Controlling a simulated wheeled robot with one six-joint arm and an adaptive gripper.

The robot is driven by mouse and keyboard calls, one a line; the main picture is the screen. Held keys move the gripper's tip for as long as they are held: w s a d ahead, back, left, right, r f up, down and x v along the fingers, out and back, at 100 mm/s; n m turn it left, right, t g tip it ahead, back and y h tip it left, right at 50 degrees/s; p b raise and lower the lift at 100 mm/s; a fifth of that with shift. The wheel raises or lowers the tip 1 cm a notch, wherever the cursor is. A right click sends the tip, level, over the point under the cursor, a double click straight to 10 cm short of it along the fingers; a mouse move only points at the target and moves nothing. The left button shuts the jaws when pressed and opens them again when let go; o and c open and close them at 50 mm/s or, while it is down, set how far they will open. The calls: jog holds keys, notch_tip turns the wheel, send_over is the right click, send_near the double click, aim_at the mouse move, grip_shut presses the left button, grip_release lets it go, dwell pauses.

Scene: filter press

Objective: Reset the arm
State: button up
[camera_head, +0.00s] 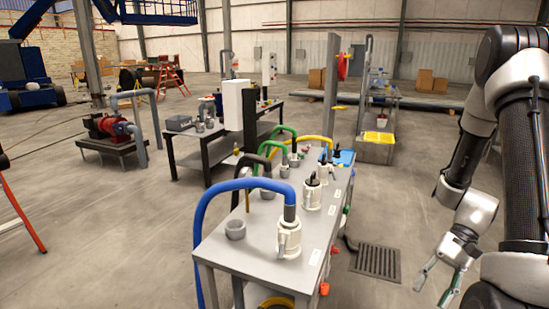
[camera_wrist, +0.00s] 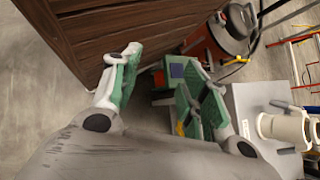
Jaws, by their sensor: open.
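My gripper (camera_head: 438,286) hangs low at the right in the head view, to the right of the grey bench, with its fingers spread and nothing between them. My arm reaches down along the right edge of that view. In the wrist view my gripper (camera_wrist: 162,88) shows two green-padded fingers wide apart, with empty space between them. Beyond the fingers are a brown slatted surface (camera_wrist: 120,35) and a green box-like item (camera_wrist: 172,85). I cannot tell how far these are from the fingertips.
A grey bench (camera_head: 260,255) with white couplings (camera_head: 289,236) and coloured hoses stands in the middle. A floor grate (camera_head: 376,262) lies between bench and arm. A cart with a yellow tray (camera_head: 379,137) stands behind. The floor at left is mostly clear.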

jog(key=s+r+n+t+h, duration=0.1)
jog(key=r+n+t+h, duration=0.1)
jog(key=r, duration=0.7)
jog(key=s+a+r+n+t+h, duration=0.1)
jog(key=s+r+n+t+h, duration=0.1)
jog(key=r, duration=0.7)
jog(key=s+r+n+t+h, duration=0.2)
jog(key=r+t, duration=0.4)
jog(key=r, duration=0.3)
jog(key=shift+a+r+n+h, duration=0.25)
jog(key=shift+r+n+h, duration=0.1)
jog(key=shift+n+h, duration=0.4)
jog(key=shift+c, duration=0.7)
